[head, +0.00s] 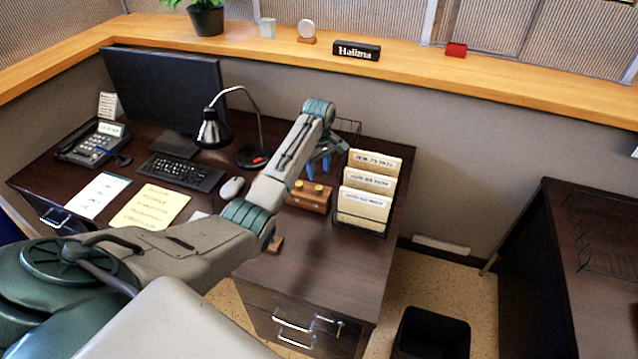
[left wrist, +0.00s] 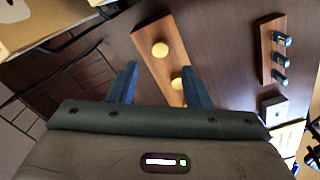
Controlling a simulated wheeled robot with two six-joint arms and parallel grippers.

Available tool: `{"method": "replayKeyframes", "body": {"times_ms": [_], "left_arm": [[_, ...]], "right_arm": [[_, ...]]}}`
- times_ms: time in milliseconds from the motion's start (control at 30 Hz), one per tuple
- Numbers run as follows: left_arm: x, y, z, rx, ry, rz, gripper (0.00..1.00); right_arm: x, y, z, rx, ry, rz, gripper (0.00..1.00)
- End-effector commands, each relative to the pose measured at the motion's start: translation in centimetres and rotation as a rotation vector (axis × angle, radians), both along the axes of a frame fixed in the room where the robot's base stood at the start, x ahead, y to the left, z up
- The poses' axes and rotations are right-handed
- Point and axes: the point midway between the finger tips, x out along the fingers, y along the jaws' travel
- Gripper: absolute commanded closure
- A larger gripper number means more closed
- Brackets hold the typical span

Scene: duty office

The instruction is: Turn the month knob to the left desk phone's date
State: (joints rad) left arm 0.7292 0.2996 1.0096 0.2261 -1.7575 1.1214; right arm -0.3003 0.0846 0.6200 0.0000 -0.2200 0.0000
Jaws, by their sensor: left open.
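A wooden block (head: 308,198) with round yellow knobs stands on the desk beside the file rack. The left wrist view shows its top (left wrist: 150,38), with an upper knob (left wrist: 160,50) and a lower knob (left wrist: 177,84) visible. I cannot tell which is the month knob. My left gripper (head: 322,160) is open above the block, its blue fingers pointing down. In the left wrist view the gripper (left wrist: 160,82) has the lower knob near its right finger; contact is unclear. The desk phone (head: 90,145) has a lit display (head: 110,129), too small to read. My right gripper is out of view.
A file rack with cream folders (head: 365,190) stands close right of the block. A lamp (head: 215,128), mouse (head: 232,188) and keyboard (head: 180,172) are to the left. A wooden strip with dark pieces (left wrist: 270,50) lies nearby. The desk's front right is clear.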

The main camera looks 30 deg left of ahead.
Motion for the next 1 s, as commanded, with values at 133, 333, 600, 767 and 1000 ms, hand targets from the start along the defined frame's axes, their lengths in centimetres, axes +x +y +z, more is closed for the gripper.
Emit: {"method": "replayKeyframes", "body": {"times_ms": [133, 333, 600, 767, 1000], "left_arm": [[-0.1, 0.0, -2.9, -0.001, 0.004, 0.001, 0.56], [-0.1, 0.0, -5.9, -0.001, 0.001, -0.001, 0.56], [-0.1, 0.0, -7.2, 0.000, 0.000, -0.002, 0.56], [-0.1, 0.0, -7.2, 0.001, 0.000, -0.002, 0.56], [-0.1, 0.0, -7.2, 0.001, 0.000, -0.002, 0.99]], "right_arm": [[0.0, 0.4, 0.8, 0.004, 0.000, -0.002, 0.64], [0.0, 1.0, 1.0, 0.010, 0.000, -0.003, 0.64], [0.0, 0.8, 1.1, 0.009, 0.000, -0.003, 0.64], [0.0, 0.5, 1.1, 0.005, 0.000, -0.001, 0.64], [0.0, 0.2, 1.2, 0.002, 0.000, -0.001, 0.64]]}}
